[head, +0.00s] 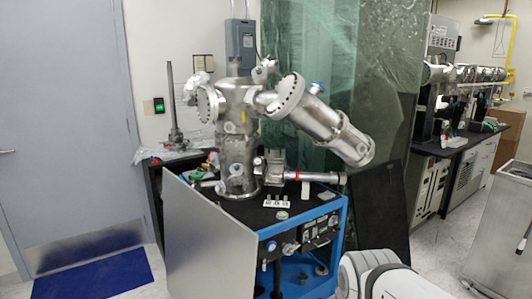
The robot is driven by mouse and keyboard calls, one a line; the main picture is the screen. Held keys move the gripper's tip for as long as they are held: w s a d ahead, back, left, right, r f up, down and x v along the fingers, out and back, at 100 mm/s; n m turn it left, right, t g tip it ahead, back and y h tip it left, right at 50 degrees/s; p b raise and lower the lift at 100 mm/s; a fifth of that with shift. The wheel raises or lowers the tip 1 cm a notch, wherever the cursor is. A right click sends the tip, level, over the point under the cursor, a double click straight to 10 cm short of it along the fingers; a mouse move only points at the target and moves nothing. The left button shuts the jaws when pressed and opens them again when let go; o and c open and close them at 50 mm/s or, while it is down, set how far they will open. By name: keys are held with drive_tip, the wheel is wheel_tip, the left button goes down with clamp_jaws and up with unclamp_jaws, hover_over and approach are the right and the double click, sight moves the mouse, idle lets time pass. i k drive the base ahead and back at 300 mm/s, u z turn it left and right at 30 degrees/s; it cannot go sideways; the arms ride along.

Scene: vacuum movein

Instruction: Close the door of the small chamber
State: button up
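A steel vacuum chamber (238,135) stands upright on a blue-framed cart (338,235). A round flange (208,104) faces forward on its left side. A long cylindrical arm (322,122) with a bolted flange at its upper end slopes down to the right. I cannot tell which part is the small chamber's door, or whether it is open. A white rounded link of my own arm shows at the bottom right, in front of the cart. My gripper is out of view.
A grey panel (210,245) covers the cart's left side. A dark panel (393,210) leans behind the cart on the right. Benches with equipment (465,140) stand at the far right, near a metal cabinet (500,230). Floor beside the blue mat (90,278) is clear.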

sight(273, 154)
drive_tip(key=u, duration=0.4)
drive_tip(key=i, duration=1.5)
drive_tip(key=z, duration=0.15)
